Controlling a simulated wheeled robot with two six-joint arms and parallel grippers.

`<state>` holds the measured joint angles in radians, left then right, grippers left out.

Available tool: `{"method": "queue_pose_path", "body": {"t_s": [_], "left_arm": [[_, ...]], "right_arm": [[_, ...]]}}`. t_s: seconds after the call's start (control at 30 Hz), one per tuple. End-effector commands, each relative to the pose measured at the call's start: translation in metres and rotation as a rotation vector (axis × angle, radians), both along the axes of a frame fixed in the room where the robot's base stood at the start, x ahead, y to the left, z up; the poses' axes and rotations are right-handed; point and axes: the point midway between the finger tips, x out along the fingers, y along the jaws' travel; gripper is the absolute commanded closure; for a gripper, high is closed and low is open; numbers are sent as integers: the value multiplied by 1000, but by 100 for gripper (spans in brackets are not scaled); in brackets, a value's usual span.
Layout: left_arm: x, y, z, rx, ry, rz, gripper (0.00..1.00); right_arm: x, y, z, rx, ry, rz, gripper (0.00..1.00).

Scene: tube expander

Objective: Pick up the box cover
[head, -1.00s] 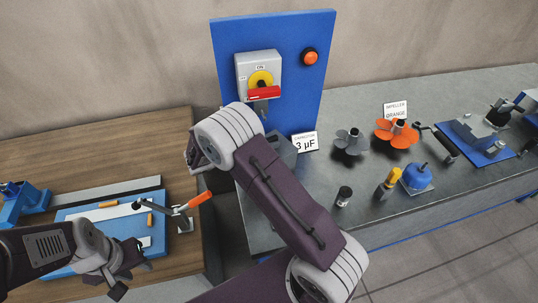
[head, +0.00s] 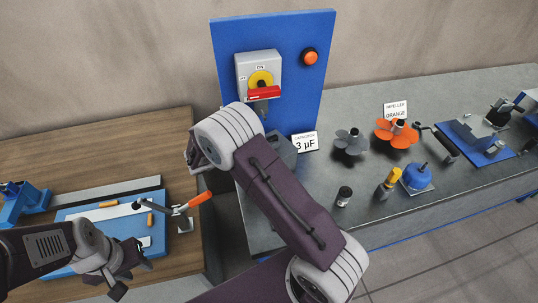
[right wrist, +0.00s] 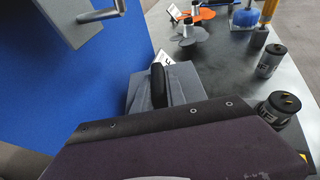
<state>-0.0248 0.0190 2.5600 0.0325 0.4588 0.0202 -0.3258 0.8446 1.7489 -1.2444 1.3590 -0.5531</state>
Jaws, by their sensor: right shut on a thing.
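The box cover (right wrist: 188,88), grey with a black upright handle (right wrist: 158,85), shows in the right wrist view just beyond my gripper's dark body. In the head view a grey box part (head: 281,150) shows beside my right arm, at the foot of the blue panel. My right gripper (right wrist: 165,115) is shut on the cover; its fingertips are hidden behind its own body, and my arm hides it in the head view. I cannot tell whether the cover is lifted. My left gripper (head: 133,279) is open and empty at the lower left.
The blue panel (head: 300,80) with a grey switch box (head: 258,75) rises behind. The capacitor card (head: 305,142), a dark capacitor (head: 344,196), a grey impeller (head: 350,143) and an orange impeller (head: 396,134) stand to the right. A wooden table (head: 90,128) is at left.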

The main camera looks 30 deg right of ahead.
Motion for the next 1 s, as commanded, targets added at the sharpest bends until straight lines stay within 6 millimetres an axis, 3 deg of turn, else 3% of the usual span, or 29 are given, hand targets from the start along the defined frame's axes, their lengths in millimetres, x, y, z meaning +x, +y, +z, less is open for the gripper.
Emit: {"method": "queue_pose_path", "body": {"t_s": [0.47,0.77,1.0], "left_arm": [[0,0,0,0,0,0,64],[0,0,-1,0,0,0,64],[0,0,-9,0,0,0,64]], "right_arm": [[0,0,2,0,-1,1,100],[1,0,37,1,-5,0,100],[-32,-41,35,-1,0,-4,100]]}}
